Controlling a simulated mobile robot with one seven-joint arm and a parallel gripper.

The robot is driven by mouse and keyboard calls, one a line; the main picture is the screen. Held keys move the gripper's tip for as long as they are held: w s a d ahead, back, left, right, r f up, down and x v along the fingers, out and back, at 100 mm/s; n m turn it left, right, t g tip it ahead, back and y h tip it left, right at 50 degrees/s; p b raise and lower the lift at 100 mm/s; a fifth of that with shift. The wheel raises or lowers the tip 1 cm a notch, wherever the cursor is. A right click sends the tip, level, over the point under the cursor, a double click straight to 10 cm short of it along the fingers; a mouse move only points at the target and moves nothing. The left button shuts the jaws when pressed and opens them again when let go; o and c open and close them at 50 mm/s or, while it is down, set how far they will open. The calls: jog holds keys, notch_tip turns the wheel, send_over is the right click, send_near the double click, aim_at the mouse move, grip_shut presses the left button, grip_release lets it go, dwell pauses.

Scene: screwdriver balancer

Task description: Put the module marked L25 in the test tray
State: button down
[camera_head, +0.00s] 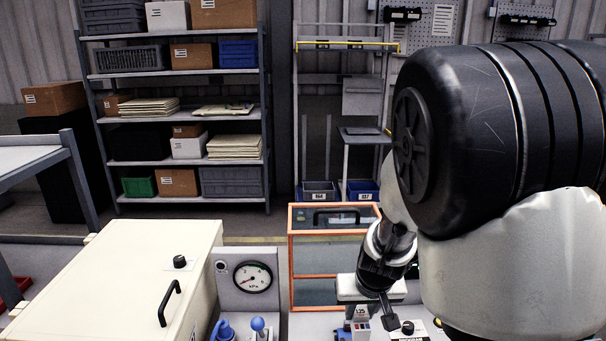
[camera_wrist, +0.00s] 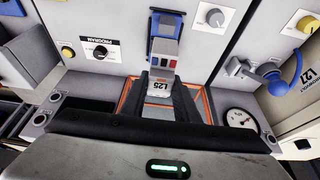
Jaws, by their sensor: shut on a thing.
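The module marked L25 (camera_wrist: 160,87) shows in the wrist view with a white labelled end, a grey body with red and dark parts, and a blue piece (camera_wrist: 167,24) at its far end. My gripper (camera_wrist: 164,80) is shut on the white end, a dark finger on each side. In the head view the module (camera_head: 361,313) is at the bottom, with my gripper (camera_head: 386,308) beside it, partly hidden by my arm. I cannot tell whether the module is clear of the panel. I cannot make out which thing is the test tray.
An orange-framed clear box (camera_head: 291,262) stands just behind. A pressure gauge (camera_head: 246,278), a blue lever (camera_head: 258,325) and a cream cabinet (camera_head: 125,270) are to the left. A grey bin (camera_head: 319,196) and a blue bin (camera_head: 364,196) sit farther back, beside loaded shelves (camera_head: 178,77).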

aim_at(362, 322)
jog(key=s+p, duration=0.1)
jog(key=s+r+p, duration=0.1)
jog(key=s, duration=0.1)
jog(key=shift+p, duration=0.4)
jog(key=shift+s+r, duration=0.1)
jog(key=shift+r, duration=0.2)
jog(key=r, duration=0.4)
jog(key=shift+w+a+r, duration=0.15)
jog(key=shift+w+r, duration=0.05)
jog(key=shift+r, duration=0.25)
jog(key=shift+d, duration=0.25)
